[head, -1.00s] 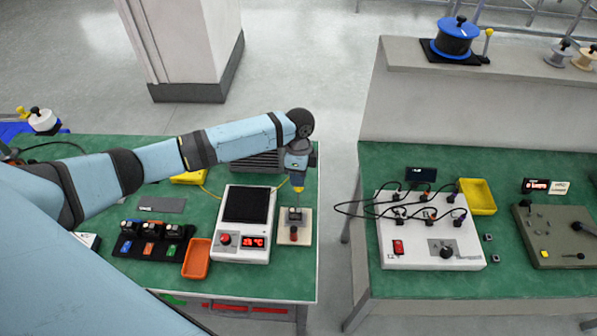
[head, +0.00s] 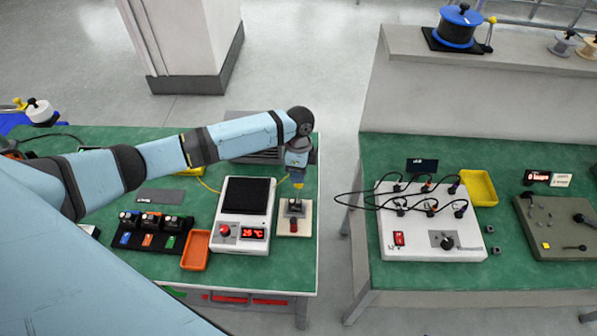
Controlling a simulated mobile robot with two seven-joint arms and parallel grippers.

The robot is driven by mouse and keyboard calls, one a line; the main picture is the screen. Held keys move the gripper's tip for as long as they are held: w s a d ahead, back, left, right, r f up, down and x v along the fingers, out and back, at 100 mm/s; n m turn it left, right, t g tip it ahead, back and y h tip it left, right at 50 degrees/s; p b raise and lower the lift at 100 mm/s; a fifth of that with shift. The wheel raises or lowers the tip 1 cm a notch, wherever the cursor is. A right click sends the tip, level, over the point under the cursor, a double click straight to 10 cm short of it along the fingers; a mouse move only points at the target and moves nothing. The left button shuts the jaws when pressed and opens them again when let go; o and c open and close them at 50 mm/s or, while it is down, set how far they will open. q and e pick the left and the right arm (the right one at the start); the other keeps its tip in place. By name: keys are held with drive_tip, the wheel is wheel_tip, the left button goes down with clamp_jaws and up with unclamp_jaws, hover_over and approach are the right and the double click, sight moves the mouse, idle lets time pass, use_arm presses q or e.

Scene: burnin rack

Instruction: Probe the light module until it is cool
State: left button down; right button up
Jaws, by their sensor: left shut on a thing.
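My left gripper (head: 298,172) is shut on a yellow probe (head: 298,183) and points it down. The probe tip is at or just above a small grey module (head: 295,207) on a cream stand (head: 305,228); I cannot tell whether they touch. A yellow cable (head: 208,187) runs behind the white meter (head: 232,243) beside the stand. Its red display (head: 253,234) seems to read 25 °C. Several more modules sit in a black rack (head: 155,240) with blue, orange and green labels; which one is the light module is not clear. My right gripper is not in view.
An orange tray (head: 196,251) lies between rack and meter. Across a gap, a second green bench (head: 400,278) holds a white wired box (head: 415,243), a yellow tray (head: 480,187) and an olive panel (head: 560,235). A spool (head: 459,27) stands on the ledge.

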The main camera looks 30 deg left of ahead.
use_arm(q)
drive_tip(key=shift+f, duration=0.4)
idle(0.4)
wheel_tip(320, 180, up, 3)
drive_tip(key=shift+f+p, duration=0.1)
drive_tip(key=shift+p, duration=1.15)
drive_tip(key=shift+r+b, duration=0.3)
drive_tip(key=shift+r, duration=1.8)
